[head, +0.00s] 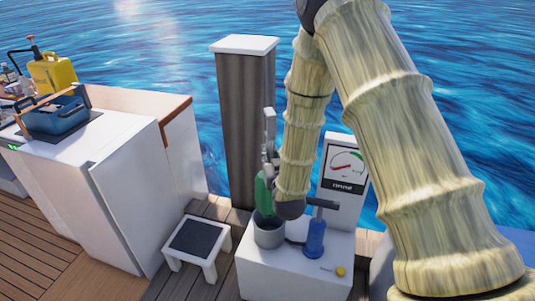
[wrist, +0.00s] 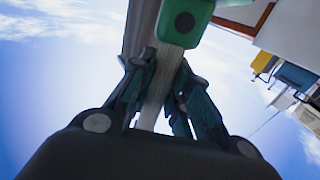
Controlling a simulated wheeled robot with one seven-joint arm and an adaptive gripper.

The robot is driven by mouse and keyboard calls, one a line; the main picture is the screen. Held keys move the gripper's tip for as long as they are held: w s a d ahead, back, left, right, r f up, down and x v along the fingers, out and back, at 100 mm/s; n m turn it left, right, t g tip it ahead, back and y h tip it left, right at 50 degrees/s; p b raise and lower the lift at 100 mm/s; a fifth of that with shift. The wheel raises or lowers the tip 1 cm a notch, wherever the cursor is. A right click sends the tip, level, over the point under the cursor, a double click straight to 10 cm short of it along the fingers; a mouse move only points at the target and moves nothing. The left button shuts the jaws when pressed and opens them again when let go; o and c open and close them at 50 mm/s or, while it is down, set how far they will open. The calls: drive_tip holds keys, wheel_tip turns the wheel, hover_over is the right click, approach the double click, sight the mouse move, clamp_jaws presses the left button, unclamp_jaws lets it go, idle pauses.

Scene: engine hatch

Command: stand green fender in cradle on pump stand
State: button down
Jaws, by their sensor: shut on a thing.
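The green fender (head: 263,193) is upright in the head view, with its lower end at the mouth of the grey round cradle (head: 270,236). I cannot tell how deep it sits inside. The cradle stands on the white pump stand (head: 290,273). My gripper (head: 270,163) is at the fender's upper part, partly hidden behind my forearm.
A blue hand pump (head: 315,238) and a gauge panel (head: 343,180) stand close right of the cradle. A yellow knob (head: 341,271) lies in front. A wooden piling (head: 247,125) rises behind. A low stool (head: 197,248) and white cabinet (head: 125,195) are left.

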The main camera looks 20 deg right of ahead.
wheel_tip(320, 180, down, 12)
drive_tip(key=b, duration=0.7)
idle(1.2)
drive_tip(key=shift+f, duration=0.25)
idle(0.8)
drive_tip(key=c, duration=1.3)
unclamp_jaws()
drive_tip(key=shift+s, duration=0.15)
drive_tip(key=s, duration=1.1)
drive_tip(key=shift+s+a, duration=0.35)
drive_tip(key=shift+a, duration=0.05)
